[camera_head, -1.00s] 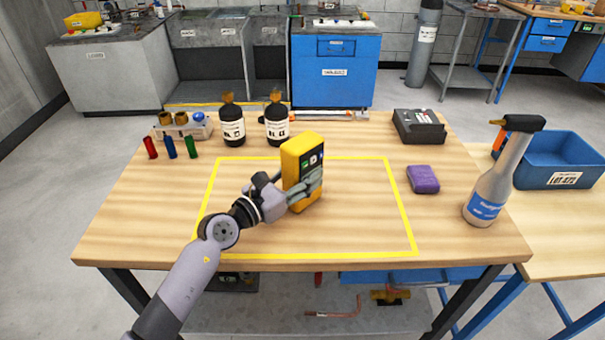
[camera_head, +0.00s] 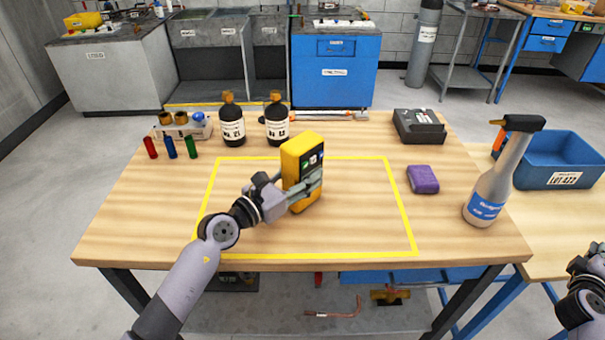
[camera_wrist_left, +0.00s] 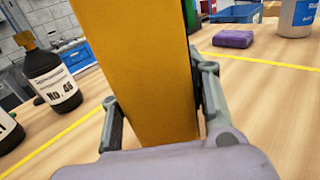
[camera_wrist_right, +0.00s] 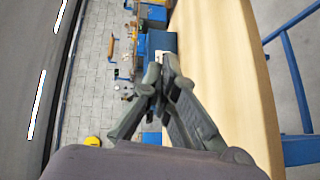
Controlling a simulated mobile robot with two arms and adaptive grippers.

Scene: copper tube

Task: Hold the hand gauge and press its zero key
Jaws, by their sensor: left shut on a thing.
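The hand gauge (camera_head: 292,166) is a yellow block with a dark face and small display, standing upright inside the yellow outline on the wooden table. My left gripper (camera_head: 305,186) is shut on the gauge from its near left side, with a finger across its dark face. In the left wrist view the gauge's yellow back (camera_wrist_left: 145,70) fills the space between the fingers. The zero key cannot be made out. My right gripper (camera_wrist_right: 161,78) is empty, its fingertips together, off the table's right side; part of that arm shows at the right edge of the head view.
Two dark bottles (camera_head: 232,130) and several coloured vials (camera_head: 170,148) stand at the back left. A purple block (camera_head: 423,179), a black device (camera_head: 419,127) and a spray bottle (camera_head: 489,193) are on the right. A blue bin (camera_head: 565,178) sits on the side table. The outlined area's right part is clear.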

